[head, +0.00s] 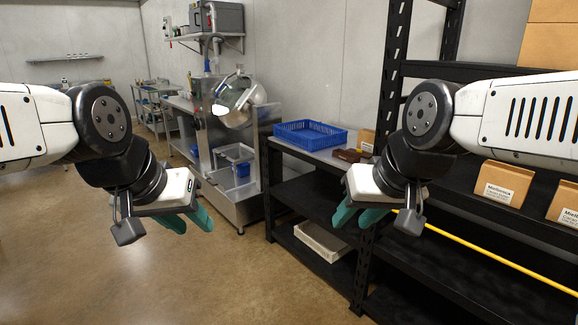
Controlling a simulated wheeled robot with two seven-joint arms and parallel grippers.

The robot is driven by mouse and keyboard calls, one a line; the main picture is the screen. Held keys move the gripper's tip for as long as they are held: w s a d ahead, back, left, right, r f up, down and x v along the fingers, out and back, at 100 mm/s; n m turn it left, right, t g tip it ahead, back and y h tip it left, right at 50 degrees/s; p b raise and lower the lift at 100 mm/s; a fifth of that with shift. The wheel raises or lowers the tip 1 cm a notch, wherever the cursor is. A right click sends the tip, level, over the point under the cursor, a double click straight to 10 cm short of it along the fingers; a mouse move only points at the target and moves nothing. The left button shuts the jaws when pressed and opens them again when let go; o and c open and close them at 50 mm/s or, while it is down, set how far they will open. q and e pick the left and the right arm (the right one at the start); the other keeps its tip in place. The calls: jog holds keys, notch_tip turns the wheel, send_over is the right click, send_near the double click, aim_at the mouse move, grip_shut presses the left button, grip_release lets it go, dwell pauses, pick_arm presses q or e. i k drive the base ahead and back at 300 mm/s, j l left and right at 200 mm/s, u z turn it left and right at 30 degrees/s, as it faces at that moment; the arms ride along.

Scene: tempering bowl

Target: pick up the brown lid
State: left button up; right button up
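A small, flat, dark brown piece (348,155) lies on the grey top of the black bench (312,152), right of a blue crate; it looks like the brown lid, but it is too small to be sure. My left gripper (192,224) hangs in the air over the floor at the left, its teal fingers apart and nothing between them. My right gripper (356,218) hangs in front of the bench, nearer to me and lower in the picture than the brown piece. Its teal fingers are apart and empty.
The blue crate (311,137) and a cardboard box (367,140) stand beside the brown piece. A black rack (470,212) with labelled boxes (503,183) and a yellow strip fills the right. A steel machine with a tilted bowl (238,100) stands behind. The left floor is clear.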

aim_at(363, 154)
jog(key=i+z, duration=0.1)
jog(key=i, duration=0.4)
jog(key=i+j+z, duration=0.1)
jog(key=i, duration=0.35)
jog(key=i+j+z, duration=0.1)
jog(key=i, duration=0.4)
jog(key=i+j+z, duration=0.1)
jog(key=i, duration=0.35)
jog(key=i+j+z, duration=0.4)
jog(key=i, duration=0.2)
jog(key=i+j+z, duration=0.45)
jog(key=i+j, duration=0.05)
jog(key=i, duration=0.05)
